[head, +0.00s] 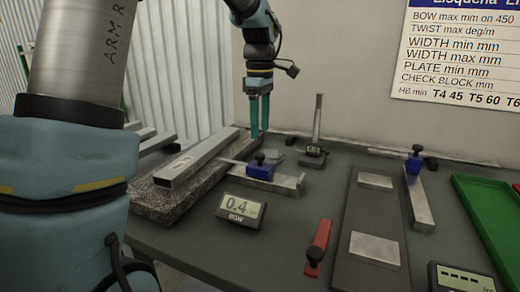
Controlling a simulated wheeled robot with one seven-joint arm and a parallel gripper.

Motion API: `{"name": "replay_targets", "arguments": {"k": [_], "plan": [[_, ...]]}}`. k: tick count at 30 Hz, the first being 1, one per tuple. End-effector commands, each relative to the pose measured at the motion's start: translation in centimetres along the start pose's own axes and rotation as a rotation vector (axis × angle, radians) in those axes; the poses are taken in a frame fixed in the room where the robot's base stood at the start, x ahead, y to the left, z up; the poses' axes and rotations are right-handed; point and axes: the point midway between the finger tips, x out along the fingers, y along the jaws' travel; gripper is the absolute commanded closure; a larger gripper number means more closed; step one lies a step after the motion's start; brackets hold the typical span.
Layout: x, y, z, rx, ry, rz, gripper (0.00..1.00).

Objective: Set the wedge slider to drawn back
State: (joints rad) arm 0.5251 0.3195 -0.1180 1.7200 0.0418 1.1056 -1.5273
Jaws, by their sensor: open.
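My gripper (259,133) points down with its two teal fingers a little apart and nothing visible between them. It is behind the blue block with a dark knob (261,168), apart from it. This block sits on a steel bar (287,182), whose thin left end reaches toward a steel tube. A red bar (322,240) with a black knob (314,256) at its near end lies at front centre. Another blue block (414,165) sits on a steel strip at right. No label shows which of these is the wedge slider.
The steel tube (190,165) lies on a speckled stone slab (160,204) at left. A display reading 0.4 BOW (238,212), an upright gauge (317,125) and a dark plate with two pale pads (347,230) stand around. A green tray (485,210) is at right.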

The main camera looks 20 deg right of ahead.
Motion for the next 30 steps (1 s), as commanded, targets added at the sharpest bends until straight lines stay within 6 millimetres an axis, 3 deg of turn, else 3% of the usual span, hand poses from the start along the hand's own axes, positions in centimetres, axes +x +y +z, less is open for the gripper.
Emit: {"name": "replay_targets", "arguments": {"k": [3, 10, 15, 23, 30], "plan": [[2.3, -0.1, -0.1, 0.0, -0.001, -0.005, 0.33], [5.7, -0.1, 0.0, 0.0, -0.001, -0.002, 0.33], [6.9, -0.1, 0.0, 0.001, 0.0, 0.0, 0.33], [7.0, -0.1, 0.0, 0.001, 0.0, 0.001, 0.33], [7.0, 0.0, 0.0, 0.001, 0.0, 0.001, 0.57]]}}
